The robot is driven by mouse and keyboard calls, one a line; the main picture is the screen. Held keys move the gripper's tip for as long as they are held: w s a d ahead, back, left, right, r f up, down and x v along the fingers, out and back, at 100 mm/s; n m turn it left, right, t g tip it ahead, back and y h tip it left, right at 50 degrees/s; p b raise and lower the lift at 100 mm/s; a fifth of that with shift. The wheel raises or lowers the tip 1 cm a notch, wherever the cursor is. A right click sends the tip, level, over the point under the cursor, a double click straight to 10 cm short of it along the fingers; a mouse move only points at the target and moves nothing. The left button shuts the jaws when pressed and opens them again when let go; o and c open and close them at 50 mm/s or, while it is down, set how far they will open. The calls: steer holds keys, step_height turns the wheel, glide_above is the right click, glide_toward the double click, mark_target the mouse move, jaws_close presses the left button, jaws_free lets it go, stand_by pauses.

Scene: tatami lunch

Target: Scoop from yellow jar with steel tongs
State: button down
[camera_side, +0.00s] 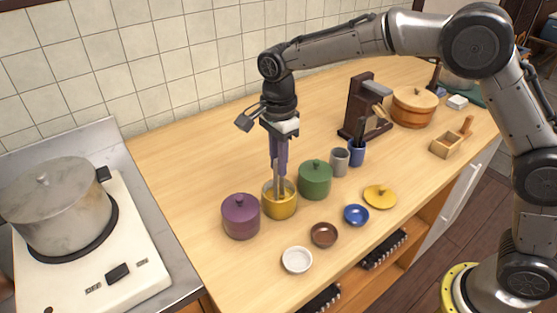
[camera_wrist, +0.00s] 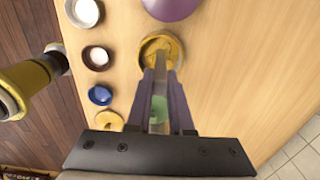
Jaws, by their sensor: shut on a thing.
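The yellow jar (camera_side: 280,209) stands open on the wooden counter between a purple jar and a green jar. Its yellow lid (camera_side: 380,196) lies on the counter to the right. My gripper (camera_side: 279,168) is above the yellow jar, pointing down, shut on the steel tongs (camera_side: 280,187). The lower ends of the tongs reach down into the jar's mouth. Their tips are hidden inside. In the wrist view the tongs (camera_wrist: 159,100) run between my gripper's purple fingers (camera_wrist: 161,75) towards the yellow jar (camera_wrist: 151,42). Whether the tongs hold anything cannot be told.
The lidded purple jar (camera_side: 241,217) and green jar (camera_side: 315,181) stand close on either side. White (camera_side: 297,260), brown (camera_side: 324,235) and blue (camera_side: 356,215) bowls lie in front. Grey (camera_side: 340,162) and blue (camera_side: 357,153) cups stand behind right. A pot (camera_side: 55,205) sits on the stove at left.

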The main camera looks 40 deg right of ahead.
steer(key=shift+a, duration=0.15)
steer(key=shift+d, duration=0.3)
steer(key=shift+a, duration=0.15)
stand_by(0.8)
steer(key=shift+r, duration=4.45)
